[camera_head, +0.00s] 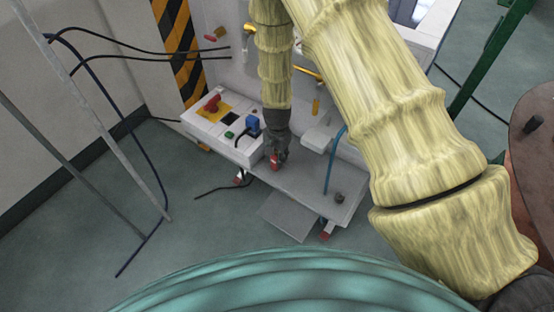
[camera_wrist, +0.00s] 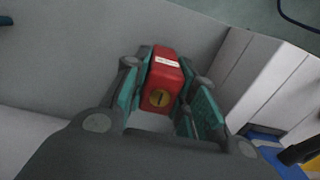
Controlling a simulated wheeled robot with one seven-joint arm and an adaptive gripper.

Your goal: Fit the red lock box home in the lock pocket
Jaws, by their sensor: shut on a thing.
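The red lock box (camera_wrist: 166,77) is in the wrist view, a red block with a white label and a round brass keyhole face. My gripper (camera_wrist: 160,95) is shut on it, one teal-lined finger along each side. In the head view my gripper (camera_head: 277,150) points down beside the white control panel, with the red lock box (camera_head: 275,162) at its tips, small and partly covered. It is above or close to the grey shelf; I cannot tell whether it touches. I cannot make out the lock pocket in either view.
The white control panel (camera_head: 205,135) has a red switch (camera_head: 212,103) and a blue plug (camera_head: 253,124). The grey shelf (camera_head: 310,190) has a dark knob (camera_head: 339,197) at its right end. A blue hose (camera_head: 331,165) rises right of my gripper. Black cables hang at left.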

